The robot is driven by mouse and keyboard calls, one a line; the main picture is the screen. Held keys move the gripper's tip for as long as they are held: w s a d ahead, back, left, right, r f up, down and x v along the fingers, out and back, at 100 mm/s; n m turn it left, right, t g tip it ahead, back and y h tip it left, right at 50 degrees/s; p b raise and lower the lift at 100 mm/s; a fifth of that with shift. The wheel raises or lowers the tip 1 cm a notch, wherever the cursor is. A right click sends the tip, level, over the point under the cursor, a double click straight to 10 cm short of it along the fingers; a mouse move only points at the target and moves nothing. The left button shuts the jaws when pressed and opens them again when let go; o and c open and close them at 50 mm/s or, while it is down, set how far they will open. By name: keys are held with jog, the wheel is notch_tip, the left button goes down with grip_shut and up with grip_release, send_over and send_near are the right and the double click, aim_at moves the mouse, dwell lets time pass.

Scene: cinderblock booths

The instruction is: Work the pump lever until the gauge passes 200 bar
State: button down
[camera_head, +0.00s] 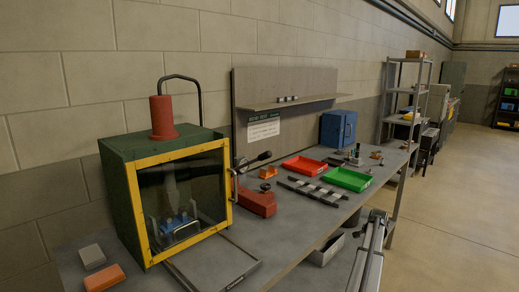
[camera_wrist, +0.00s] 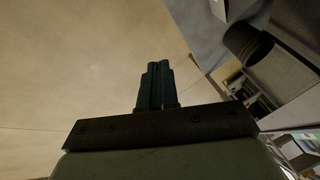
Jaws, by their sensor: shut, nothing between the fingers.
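The red hand pump (camera_head: 258,201) sits on the bench just right of the green test box. The gripper's fingers cannot be seen in the head view.
The green box (camera_head: 122,205) has a yellow-framed window and a red cylinder (camera_head: 162,117) on top. A red tray (camera_head: 305,166), a green tray (camera_head: 347,179) and a blue cabinet (camera_head: 338,128) stand farther along the bench. Open floor (camera_head: 450,210) lies to the right.

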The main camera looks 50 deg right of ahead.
jog(key=s+d+r, duration=0.3)
jog(key=d+r, duration=0.2)
jog(key=r, duration=0.2)
jog(key=w+r, duration=0.6)
jog(key=r, duration=0.3)
jog(key=w+a+r+n+g, duration=0.1)
jog(key=w+a+r, duration=0.65)
jog(key=w, duration=0.25)
jog(key=w+a+r+n+g, duration=0.1)
jog(key=w+a+r+n, duration=0.1)
jog(key=w+a+r, duration=0.55)
jog(key=w+a+r+n, duration=0.1)
jog(key=w+a+r, duration=0.4)
jog(key=w+r, duration=0.5)
jog(key=w+a+r+n+g, duration=0.1)
jog(key=w+a+r, duration=0.5)
jog(key=a, duration=0.4)
jog(key=w+a+r+n+g, duration=0.1)
jog(key=w+a+r, duration=0.6)
jog(key=a+r, duration=0.2)
jog(key=shift+w+a+r+y, duration=0.2)
jog(key=shift+w+a+y, duration=0.15)
jog(key=shift+a, duration=0.6)
jog(key=shift+f, duration=0.1)
